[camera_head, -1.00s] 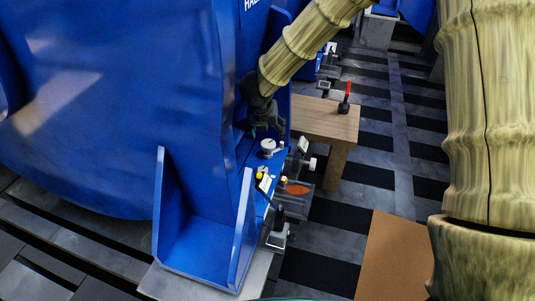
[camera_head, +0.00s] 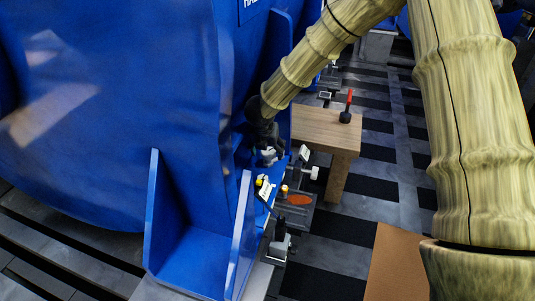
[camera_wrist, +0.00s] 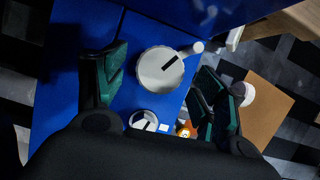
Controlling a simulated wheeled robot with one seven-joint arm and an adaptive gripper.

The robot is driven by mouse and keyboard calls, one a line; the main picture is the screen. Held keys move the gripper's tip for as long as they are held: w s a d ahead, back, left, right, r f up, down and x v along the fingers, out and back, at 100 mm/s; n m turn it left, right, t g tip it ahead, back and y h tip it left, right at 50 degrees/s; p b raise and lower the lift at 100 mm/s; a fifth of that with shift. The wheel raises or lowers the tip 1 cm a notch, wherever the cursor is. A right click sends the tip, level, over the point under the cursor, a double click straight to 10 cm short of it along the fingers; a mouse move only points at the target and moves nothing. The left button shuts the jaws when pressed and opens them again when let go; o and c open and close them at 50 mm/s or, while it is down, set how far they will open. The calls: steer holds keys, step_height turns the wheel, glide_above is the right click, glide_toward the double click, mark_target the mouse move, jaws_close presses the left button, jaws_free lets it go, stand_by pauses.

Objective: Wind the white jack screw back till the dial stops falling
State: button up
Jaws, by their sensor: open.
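A large round white knob (camera_wrist: 152,68) with a black mark and a short side handle sits on the blue motor foot. In the head view this knob (camera_head: 269,157) is partly hidden by my gripper (camera_head: 266,138). In the wrist view my gripper (camera_wrist: 159,76) is open, its green-lined fingers on either side of the knob, apart from it as far as I can tell. A smaller white round part (camera_wrist: 143,120) with a dark mark lies nearer the wrist. Another white knob (camera_head: 314,173) points out to the right. I cannot tell which is the jack screw, nor read any dial.
The big blue motor housing (camera_head: 110,100) rises close on the left, with an upright blue rib (camera_head: 240,230) in front. A wooden table (camera_head: 325,130) with a red-handled tool (camera_head: 347,106) stands right.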

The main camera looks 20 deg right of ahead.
steer(key=shift+w+d+f, duration=0.1)
steer(key=shift+w+f, duration=0.1)
steer(key=shift+f, duration=0.25)
steer(key=c, duration=1)
steer(key=shift+c, duration=0.2)
steer(key=shift+r+n+p, duration=0.15)
steer(key=shift+n+p, duration=0.15)
steer(key=shift+p, duration=0.05)
